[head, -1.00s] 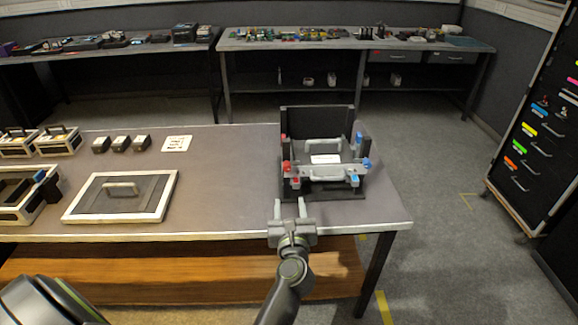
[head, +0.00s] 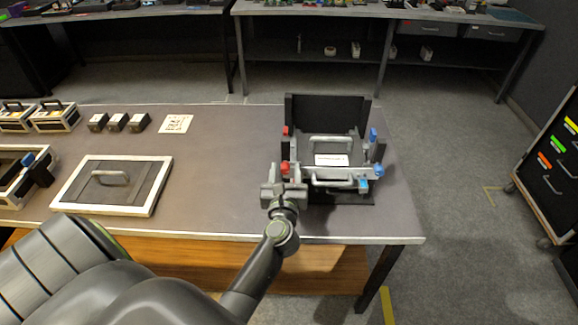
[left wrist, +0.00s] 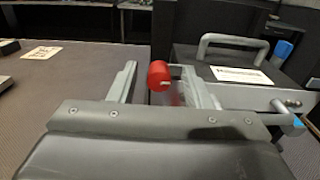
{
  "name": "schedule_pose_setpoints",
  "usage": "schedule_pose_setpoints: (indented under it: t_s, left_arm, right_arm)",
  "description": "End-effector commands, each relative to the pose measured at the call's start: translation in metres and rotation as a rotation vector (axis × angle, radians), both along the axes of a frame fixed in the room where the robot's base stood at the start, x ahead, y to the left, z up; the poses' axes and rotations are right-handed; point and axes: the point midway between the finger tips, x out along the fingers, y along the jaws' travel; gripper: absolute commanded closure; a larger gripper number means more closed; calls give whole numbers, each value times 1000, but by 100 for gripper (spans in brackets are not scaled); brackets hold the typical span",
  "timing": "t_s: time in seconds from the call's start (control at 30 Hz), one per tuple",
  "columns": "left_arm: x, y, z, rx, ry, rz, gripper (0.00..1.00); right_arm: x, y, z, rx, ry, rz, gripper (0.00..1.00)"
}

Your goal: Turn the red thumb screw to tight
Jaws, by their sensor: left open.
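The red thumb screw (head: 285,168) is a small red knob at the front left corner of a dark fixture (head: 326,112) with a grey front bar. In the left wrist view the red knob (left wrist: 159,75) shows between two pale fingers. My left gripper (head: 284,174) is open at the fixture's front left, its fingers on either side of the knob. In the left wrist view the gripper (left wrist: 160,85) has a gap between the knob and the left finger; contact with the right finger is unclear. My right gripper is out of view.
Another red knob (head: 286,131) is farther back on the fixture. Blue knobs (head: 378,169) are on its right side. A grey handle (head: 331,139) and white label (head: 331,160) are inside. A framed panel (head: 140,181) lies left, with bare tabletop (head: 222,170) between.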

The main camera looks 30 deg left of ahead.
Motion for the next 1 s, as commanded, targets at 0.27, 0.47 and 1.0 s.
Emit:
schedule_pose_setpoints:
  t_s: [0.27, 0.47, 1.0]
  left_arm:
    - [0, 0, 0, 0, 0, 0, 64]
    - [0, 0, 0, 0, 0, 0, 90]
    - [0, 0, 2, 96, 61, 0, 100]
  right_arm:
    - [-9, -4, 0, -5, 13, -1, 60]
    - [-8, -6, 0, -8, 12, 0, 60]
    - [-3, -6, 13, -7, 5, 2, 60]
